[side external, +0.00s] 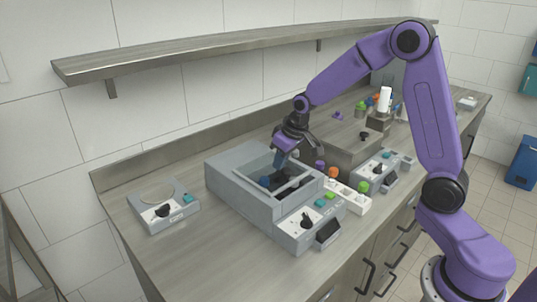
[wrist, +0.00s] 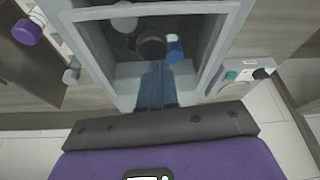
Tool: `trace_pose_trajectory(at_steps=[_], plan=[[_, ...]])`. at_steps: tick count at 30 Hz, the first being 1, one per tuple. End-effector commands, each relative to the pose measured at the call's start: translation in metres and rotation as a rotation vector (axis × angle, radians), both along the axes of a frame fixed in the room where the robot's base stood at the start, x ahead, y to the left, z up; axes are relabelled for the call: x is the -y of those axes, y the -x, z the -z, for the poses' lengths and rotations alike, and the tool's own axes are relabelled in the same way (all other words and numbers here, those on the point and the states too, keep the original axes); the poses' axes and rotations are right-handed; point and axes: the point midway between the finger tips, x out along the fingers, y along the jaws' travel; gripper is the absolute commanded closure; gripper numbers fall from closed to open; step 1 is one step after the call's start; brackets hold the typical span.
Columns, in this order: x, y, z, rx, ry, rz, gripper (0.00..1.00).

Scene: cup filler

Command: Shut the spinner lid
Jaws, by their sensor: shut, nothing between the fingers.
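The spinner (side external: 228,187) is a grey box on the counter, with a rectangular opening on top framed in light grey. A pale bar (side external: 296,187) crosses the front part of the opening. Inside are a dark hub (wrist: 151,44) and a blue-capped tube (wrist: 175,48). I cannot tell which part is the lid or whether clear glass covers the opening. My gripper (side external: 281,159) points down at the opening's far side, its blue fingers shut and empty. In the wrist view the fingertips (wrist: 157,66) overlap the opening; contact is unclear.
A control panel (side external: 308,222) with a black knob is at the spinner's front. A small device (side external: 163,206) stands to its left. A white rack (side external: 350,198) with coloured caps and another knobbed unit (side external: 381,172) stand to its right. A shelf (side external: 220,47) runs along the wall.

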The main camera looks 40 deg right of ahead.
Motion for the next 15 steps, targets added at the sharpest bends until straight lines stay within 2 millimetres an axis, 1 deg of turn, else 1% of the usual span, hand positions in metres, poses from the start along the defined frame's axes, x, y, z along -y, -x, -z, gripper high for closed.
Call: trace_pose_trajectory(at_steps=[1,6,9,15], plan=[[0.0,0.008,0.0,-0.002,0.0,0.0,1.0],[0.001,0.027,0.0,-0.002,0.001,0.0,1.0],[0.0,0.034,0.0,-0.001,0.001,0.0,1.0],[0.0,0.041,0.001,-0.007,0.001,0.0,1.0]])
